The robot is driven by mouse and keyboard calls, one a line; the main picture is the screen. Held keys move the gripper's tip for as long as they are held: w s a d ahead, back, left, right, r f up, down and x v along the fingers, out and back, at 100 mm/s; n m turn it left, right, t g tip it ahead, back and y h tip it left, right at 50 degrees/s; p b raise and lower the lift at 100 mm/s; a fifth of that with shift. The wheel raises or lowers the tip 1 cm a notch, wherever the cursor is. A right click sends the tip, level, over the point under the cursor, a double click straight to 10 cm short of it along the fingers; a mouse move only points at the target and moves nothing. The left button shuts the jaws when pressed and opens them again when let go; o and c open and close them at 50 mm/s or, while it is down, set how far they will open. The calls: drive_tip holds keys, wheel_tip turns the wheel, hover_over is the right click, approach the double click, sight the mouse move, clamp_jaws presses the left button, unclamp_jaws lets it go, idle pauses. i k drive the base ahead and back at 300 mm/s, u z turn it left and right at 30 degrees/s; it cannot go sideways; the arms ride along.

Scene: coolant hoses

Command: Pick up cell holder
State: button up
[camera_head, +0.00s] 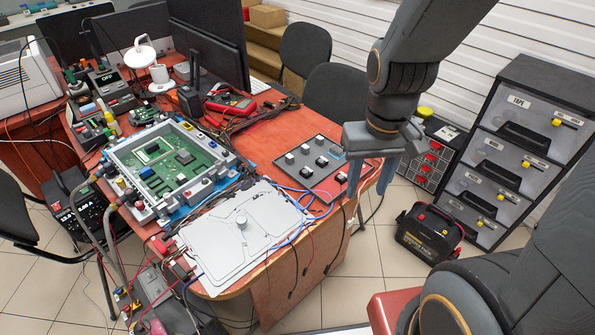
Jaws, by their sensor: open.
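My gripper (370,184) hangs at the right edge of the red-brown desk (262,121), fingers pointing down and apart, with nothing seen between them. A flat grey panel (322,179) with several small black and white blocks lies on the desk just left of my gripper. I cannot tell for sure which thing is the cell holder; one of these small blocks, such as the dark block (322,161), may be it.
A light grey plate (225,262) with a knob and blue and red cables covers the desk's front. A green circuit board (172,160) in a frame stands left. Monitors and a chair (335,95) are behind. A drawer cabinet (520,150) and a black case (428,235) stand right.

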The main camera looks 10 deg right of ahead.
sight(306, 172)
drive_tip(key=z, duration=0.05)
drive_tip(key=k, duration=0.5)
drive_tip(key=z, duration=1.7)
drive_tip(key=i, duration=1.15)
drive_tip(key=u, duration=2.4)
